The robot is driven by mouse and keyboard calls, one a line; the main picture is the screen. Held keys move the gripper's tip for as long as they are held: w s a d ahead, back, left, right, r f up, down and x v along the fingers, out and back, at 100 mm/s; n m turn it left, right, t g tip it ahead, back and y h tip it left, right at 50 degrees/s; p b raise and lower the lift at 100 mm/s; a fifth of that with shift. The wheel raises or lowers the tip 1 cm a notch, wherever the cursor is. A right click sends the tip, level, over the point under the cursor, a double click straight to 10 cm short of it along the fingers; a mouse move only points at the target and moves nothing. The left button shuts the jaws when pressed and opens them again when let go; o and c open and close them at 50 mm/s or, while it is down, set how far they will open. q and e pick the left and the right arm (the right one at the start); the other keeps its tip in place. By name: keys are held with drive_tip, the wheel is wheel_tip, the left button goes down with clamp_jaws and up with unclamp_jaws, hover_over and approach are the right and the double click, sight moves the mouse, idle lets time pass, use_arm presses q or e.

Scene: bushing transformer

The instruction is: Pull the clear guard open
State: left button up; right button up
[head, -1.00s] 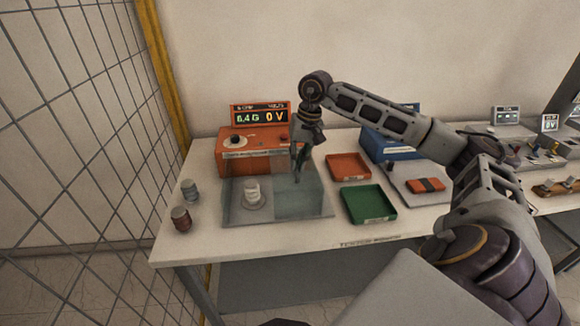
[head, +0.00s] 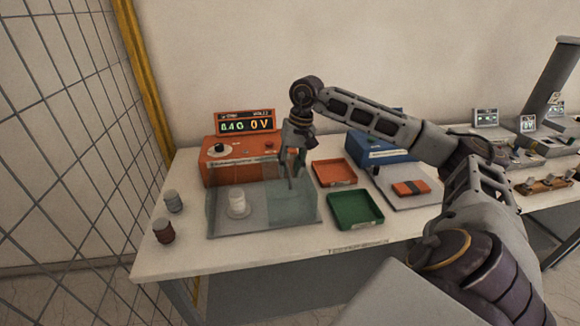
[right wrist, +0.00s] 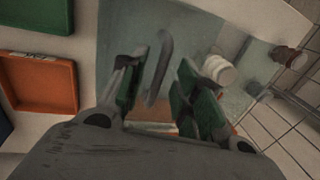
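The clear guard (head: 262,208) is a see-through panel box in front of the orange tester (head: 240,160). A white ribbed bushing (head: 237,203) shows through it on the left and in the right wrist view (right wrist: 219,70). The guard's grey bar handle (right wrist: 159,68) is at its right part. My right gripper (head: 292,165) is at the handle. In the right wrist view its green-padded fingers (right wrist: 160,95) are apart, with the handle between and just beyond them. I cannot tell whether either finger touches it. My left gripper is not in view.
An orange tray (head: 335,172) and a green tray (head: 356,209) lie right of the guard. A blue box (head: 380,150) stands behind them. Two small jars (head: 168,216) stand at the table's left. A wire fence (head: 70,150) is further left.

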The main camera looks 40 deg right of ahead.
wheel_tip(320, 180, up, 12)
drive_tip(key=s+d, duration=0.1)
drive_tip(key=d, duration=0.1)
idle(0.9)
drive_tip(key=shift+s+f, duration=0.1)
drive_tip(key=shift+s, duration=0.1)
idle(0.6)
